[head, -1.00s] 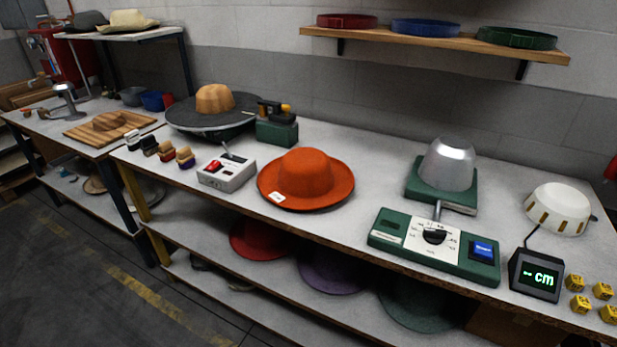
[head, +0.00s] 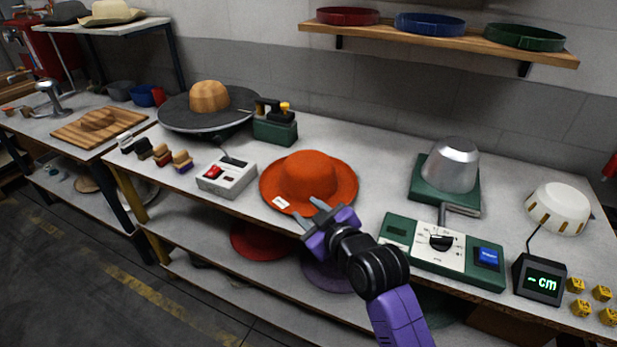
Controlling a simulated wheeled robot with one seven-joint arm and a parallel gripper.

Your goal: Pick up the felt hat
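The orange felt hat (head: 308,178) lies brim down on the workbench, crown up, with a small white tag on its front left brim. My gripper (head: 306,211) is at the front edge of the hat, coming from the lower right. Its two grey fingers are spread apart, with the near brim edge at or between their tips. I cannot tell whether they touch the felt. The fingers hide a small part of the front brim.
Left of the hat is a grey control box (head: 227,178) with a red switch. Right of it are a green control panel (head: 441,250) and a metal dome block (head: 451,165). A shelf below holds red (head: 262,240), purple and green hat pieces. Bench space behind the hat is clear.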

